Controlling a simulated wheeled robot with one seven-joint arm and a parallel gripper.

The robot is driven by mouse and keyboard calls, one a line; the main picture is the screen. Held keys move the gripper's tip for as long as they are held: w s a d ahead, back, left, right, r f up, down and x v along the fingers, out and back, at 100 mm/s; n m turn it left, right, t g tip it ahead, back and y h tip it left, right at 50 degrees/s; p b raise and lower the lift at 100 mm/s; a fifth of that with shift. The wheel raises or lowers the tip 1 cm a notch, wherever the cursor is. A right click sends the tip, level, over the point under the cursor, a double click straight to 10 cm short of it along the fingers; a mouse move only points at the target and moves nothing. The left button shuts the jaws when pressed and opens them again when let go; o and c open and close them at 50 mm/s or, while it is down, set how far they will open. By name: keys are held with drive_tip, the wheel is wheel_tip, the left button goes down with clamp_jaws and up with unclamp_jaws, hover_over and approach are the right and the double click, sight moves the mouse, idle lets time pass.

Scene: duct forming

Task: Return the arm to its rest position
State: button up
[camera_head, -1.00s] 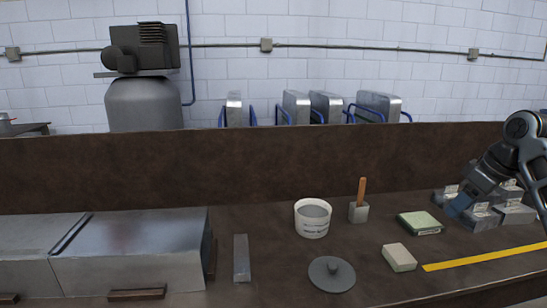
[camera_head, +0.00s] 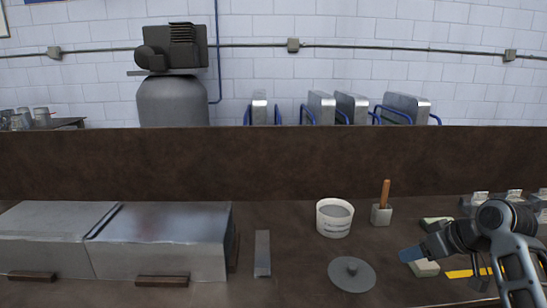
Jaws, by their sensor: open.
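My arm enters from the right edge of the head view, with a dark wrist and a pale grey link. My gripper (camera_head: 411,254) has blue-tinted ends and points left, over or just in front of a beige block (camera_head: 424,268). Its jaws are open and I see nothing held between them. The gap between the fingers is too small to make out. The arm partly hides the beige block, a green pad (camera_head: 436,223) and a yellow strip (camera_head: 458,273). I cannot tell whether the gripper touches the block.
On the brown bench stand a white tub (camera_head: 334,228), a wooden-handled brush (camera_head: 382,214), a round grey lid (camera_head: 351,275) and a flat metal bar (camera_head: 262,254). Metal duct pieces (camera_head: 158,252) fill the left. Grey blocks (camera_head: 474,203) lie behind my arm. Bench between bar and lid is clear.

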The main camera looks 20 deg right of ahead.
drive_tip(key=s+a+f+m+t, duration=0.25)
drive_tip(key=a+f, duration=0.55)
drive_tip(key=a, duration=0.6)
drive_tip(key=s+a+f+m+t+h, duration=0.15)
drive_tip(key=s+a+f, duration=0.25)
drive_tip(key=s+a, duration=0.7)
drive_tip(key=s+a+r+t+h, duration=0.1)
drive_tip(key=s, duration=0.7)
drive_tip(key=s+a+r, duration=0.1)
drive_tip(key=s+r, duration=0.1)
drive_tip(key=s, duration=0.6)
drive_tip(key=s+d+r+n+t, duration=0.1)
drive_tip(key=s+r+n+t, duration=0.1)
drive_tip(key=s+r, duration=0.8)
drive_tip(key=shift+s+n+y, duration=0.45)
drive_tip(key=shift+s+n, duration=0.15)
drive_tip(key=shift+s, duration=0.15)
